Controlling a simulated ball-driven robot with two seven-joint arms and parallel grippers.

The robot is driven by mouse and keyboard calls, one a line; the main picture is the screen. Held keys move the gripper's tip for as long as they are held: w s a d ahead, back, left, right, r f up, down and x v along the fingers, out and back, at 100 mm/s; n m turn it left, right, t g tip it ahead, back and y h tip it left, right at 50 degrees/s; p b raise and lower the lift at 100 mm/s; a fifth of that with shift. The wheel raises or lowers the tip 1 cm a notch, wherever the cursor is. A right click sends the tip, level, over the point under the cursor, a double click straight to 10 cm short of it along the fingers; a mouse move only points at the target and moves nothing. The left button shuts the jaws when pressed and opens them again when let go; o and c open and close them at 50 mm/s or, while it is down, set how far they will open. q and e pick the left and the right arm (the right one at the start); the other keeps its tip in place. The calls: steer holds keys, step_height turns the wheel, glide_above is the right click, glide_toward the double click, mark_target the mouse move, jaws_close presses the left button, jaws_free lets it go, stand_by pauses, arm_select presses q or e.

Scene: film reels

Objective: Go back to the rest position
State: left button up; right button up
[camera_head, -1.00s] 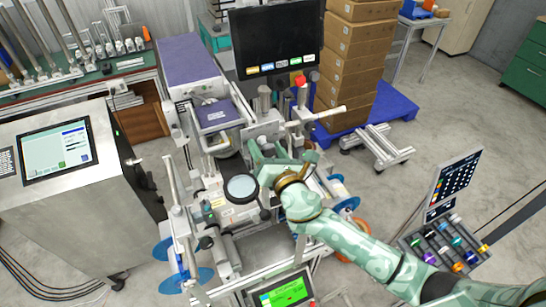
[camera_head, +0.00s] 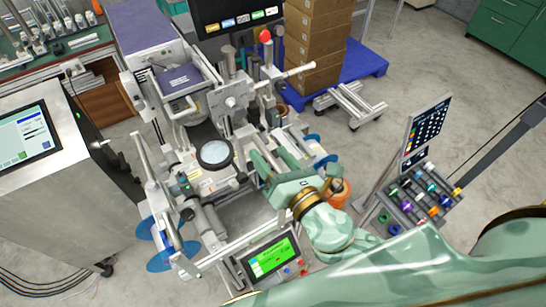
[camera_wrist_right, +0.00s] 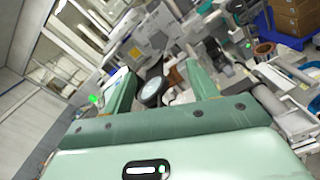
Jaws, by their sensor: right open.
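My right gripper (camera_head: 274,166) is pale green and shows at the centre of the head view, above the right part of the film reel machine (camera_head: 215,105). Its two fingers stand apart with nothing between them. In the right wrist view the open fingers (camera_wrist_right: 158,88) point over the machine, and the round lens (camera_wrist_right: 154,92) shows beyond the gap. In the head view the lens (camera_head: 215,153) lies left of the gripper. My right arm comes in from the lower right. My left gripper is in neither view.
A green-lit screen (camera_head: 272,257) stands just below the gripper. An orange reel (camera_head: 338,193) and a blue reel (camera_head: 325,163) are close on its right. A keypad panel (camera_head: 426,132) and a rack of coloured spools (camera_head: 424,194) stand farther right. Brown boxes (camera_head: 316,45) are stacked behind.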

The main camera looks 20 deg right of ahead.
stand_by(0.3)
steer(key=d+f+m+g+h, duration=0.1)
steer(key=d+m+g+h, duration=0.2)
steer(key=d+m+h, duration=0.7)
steer(key=s+d+f+m+g+y, duration=0.1)
steer(key=s+d+f+m+g, duration=0.3)
steer(key=m, duration=0.4)
steer(key=s+d+f+m+g+y, duration=0.1)
steer(key=s+d+f+m+g, duration=0.15)
steer(key=s+m, duration=0.5)
steer(key=s+a+f+g+y+b, duration=0.2)
steer(key=f+b, duration=0.2)
steer(key=f, duration=1.3)
steer(key=s+a+f+g+y+b, duration=0.1)
steer(key=a+f+g+b, duration=0.2)
steer(key=f, duration=1.4)
steer(key=s+f+m+g+y+b, duration=0.1)
steer(key=s+f+b, duration=0.7)
steer(key=s+f, duration=1.2)
step_height(320, 180, down, 3)
steer(key=m+g, duration=0.1)
steer(key=m, duration=0.1)
steer(key=shift+s+r+m+y, duration=0.2)
steer(key=shift+m+y, duration=0.1)
steer(key=shift+m, duration=0.05)
